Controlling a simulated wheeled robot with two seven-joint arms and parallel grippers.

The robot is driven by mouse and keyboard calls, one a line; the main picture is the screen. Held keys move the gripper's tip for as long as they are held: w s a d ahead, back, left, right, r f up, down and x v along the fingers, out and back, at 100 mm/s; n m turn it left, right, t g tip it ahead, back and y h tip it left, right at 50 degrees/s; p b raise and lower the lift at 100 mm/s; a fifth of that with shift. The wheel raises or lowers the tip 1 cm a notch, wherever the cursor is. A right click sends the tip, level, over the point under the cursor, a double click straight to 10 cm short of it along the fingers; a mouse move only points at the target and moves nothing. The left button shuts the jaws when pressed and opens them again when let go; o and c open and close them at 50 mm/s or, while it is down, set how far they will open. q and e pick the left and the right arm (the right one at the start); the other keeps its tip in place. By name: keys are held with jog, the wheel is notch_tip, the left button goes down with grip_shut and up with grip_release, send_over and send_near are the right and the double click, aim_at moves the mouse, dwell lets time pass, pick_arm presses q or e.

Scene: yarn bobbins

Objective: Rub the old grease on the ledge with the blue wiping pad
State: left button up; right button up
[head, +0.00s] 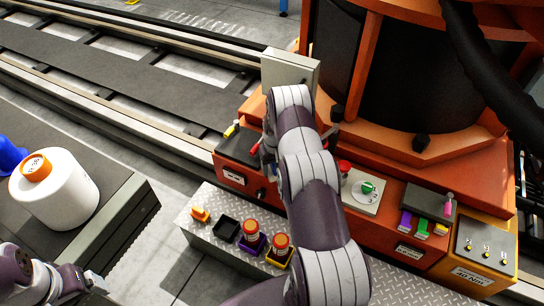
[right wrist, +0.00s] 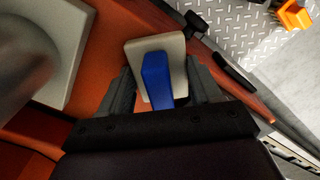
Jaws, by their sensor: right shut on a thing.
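The blue wiping pad has a blue handle (right wrist: 156,80) on a cream, roughly square pad (right wrist: 172,50) in the right wrist view. My right gripper (right wrist: 160,92) is shut on the blue handle, one dark finger on each side. In the head view my right gripper (head: 268,150) is largely hidden behind my own arm, over the left part of the orange machine base. The orange ledge (right wrist: 110,45) lies around and beyond the pad. No grease can be made out on it; my arm and the pad cover part. My left arm's end (head: 75,282) shows at the lower left, its fingers unclear.
A grey box (head: 290,68) stands upright behind my right arm. A tread-plate step (head: 205,245) carries red-topped pieces (head: 251,228) and an orange piece (head: 201,214). A thick black hose (head: 480,70) hangs at upper right.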

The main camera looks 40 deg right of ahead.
aim_at(273, 166)
jog(key=shift+s+a, duration=0.2)
jog(key=shift+a, duration=0.1)
jog(key=r, duration=0.1)
jog(key=r+p, duration=0.1)
jog(key=shift+s+a+r, duration=0.1)
jog(key=shift+a+r, duration=0.2)
jog(key=shift+a, duration=0.05)
jog(key=shift+d+r+p, duration=0.1)
jog(key=shift+r+p, duration=0.35)
jog(key=shift+p, duration=0.25)
notch_tip(273, 166, up, 2)
jog(key=shift+r+p, duration=0.25)
jog(key=shift+p, duration=0.6)
jog(key=shift+r+p, duration=0.75)
jog(key=shift+r, duration=0.3)
